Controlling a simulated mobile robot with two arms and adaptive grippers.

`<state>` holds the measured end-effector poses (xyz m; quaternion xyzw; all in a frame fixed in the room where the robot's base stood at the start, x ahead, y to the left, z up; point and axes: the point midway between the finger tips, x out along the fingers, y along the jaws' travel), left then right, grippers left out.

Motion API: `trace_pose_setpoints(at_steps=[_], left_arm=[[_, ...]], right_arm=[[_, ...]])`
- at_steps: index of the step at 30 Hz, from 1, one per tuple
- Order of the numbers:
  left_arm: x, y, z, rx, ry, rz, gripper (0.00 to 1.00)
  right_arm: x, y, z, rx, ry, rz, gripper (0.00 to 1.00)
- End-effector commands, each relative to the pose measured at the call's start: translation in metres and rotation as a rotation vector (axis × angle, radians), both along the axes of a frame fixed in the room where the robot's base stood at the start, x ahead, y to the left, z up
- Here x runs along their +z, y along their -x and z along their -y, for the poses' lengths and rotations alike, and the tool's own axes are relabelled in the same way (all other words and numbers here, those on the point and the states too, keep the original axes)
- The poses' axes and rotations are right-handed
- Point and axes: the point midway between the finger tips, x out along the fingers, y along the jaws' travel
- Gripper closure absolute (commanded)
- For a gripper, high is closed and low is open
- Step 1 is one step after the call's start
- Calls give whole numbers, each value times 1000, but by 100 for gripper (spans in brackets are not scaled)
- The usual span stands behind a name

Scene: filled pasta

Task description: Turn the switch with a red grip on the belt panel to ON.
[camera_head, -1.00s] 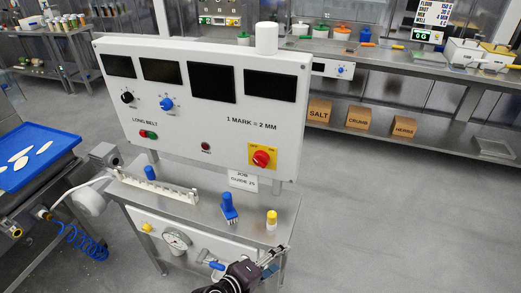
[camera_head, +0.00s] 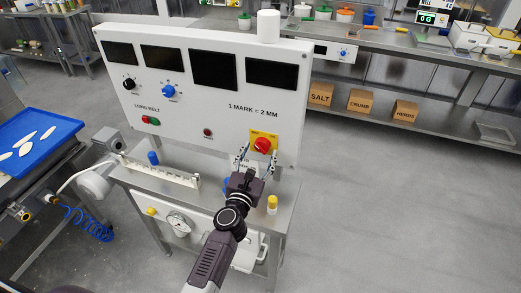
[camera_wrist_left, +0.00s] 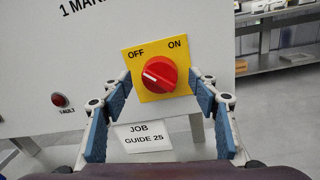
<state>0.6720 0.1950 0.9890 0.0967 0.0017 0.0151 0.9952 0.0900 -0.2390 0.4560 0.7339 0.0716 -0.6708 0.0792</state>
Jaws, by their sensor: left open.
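The switch with a red grip (camera_head: 262,145) sits on a yellow plate at the lower right of the white belt panel (camera_head: 190,120). In the left wrist view the red grip (camera_wrist_left: 159,75) shows close up, with OFF at upper left and ON at upper right. Its white mark points left, toward the OFF side. My left gripper (camera_head: 257,160) is open in front of the switch. In the left wrist view its blue-padded fingers (camera_wrist_left: 160,92) stand on either side of the switch plate, apart from the grip. My right gripper is not in view.
A red fault lamp (camera_wrist_left: 60,100) is left of the switch. The JOB GUIDE 25 card (camera_wrist_left: 142,136) hangs below it. A yellow-topped bottle (camera_head: 272,204) and a blue-topped item (camera_head: 153,157) stand on the ledge. The floor to the right is clear.

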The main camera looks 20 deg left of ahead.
Motion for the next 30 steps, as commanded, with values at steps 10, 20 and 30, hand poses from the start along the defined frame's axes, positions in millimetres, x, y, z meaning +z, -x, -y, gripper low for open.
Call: trace_pose_setpoints(at_steps=[10,20,30], left_arm=[[0,-18,-1,0,-2,0,45],[0,-18,-1,-1,-3,0,66],[-1,-17,0,-1,-8,0,87]], right_arm=[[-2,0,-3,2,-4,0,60],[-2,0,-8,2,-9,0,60],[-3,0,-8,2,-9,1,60]])
